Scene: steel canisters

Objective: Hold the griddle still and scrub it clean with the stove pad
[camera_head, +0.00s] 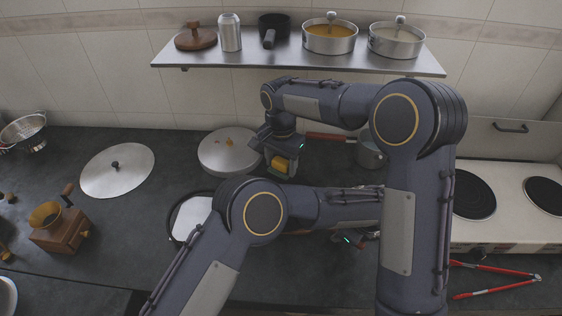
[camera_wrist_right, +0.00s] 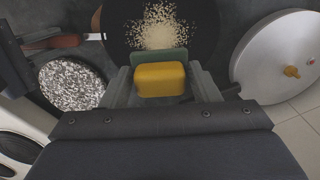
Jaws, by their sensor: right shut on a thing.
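My right gripper (camera_wrist_right: 158,82) is shut on a yellow stove pad (camera_wrist_right: 160,80) with a green face, one finger on each side. The pad also shows in the head view (camera_head: 280,165), above the counter. In the wrist view the pad is at the edge of the dark griddle (camera_wrist_right: 120,35), which carries a patch of pale crumbs (camera_wrist_right: 163,28). I cannot tell whether the pad touches it. A reddish-brown handle (camera_wrist_right: 66,41) extends from the griddle towards my left gripper. In the head view my left arm hides much of the griddle area and its own jaws.
A steel lid (camera_head: 226,153) lies behind my left elbow, another lid (camera_head: 117,170) farther left. A pale disc (camera_head: 188,215) with a dark rim shows beside the elbow. A red-handled pot (camera_head: 371,153) and stove (camera_head: 508,225) are to the right; a shelf (camera_head: 280,58) hangs above.

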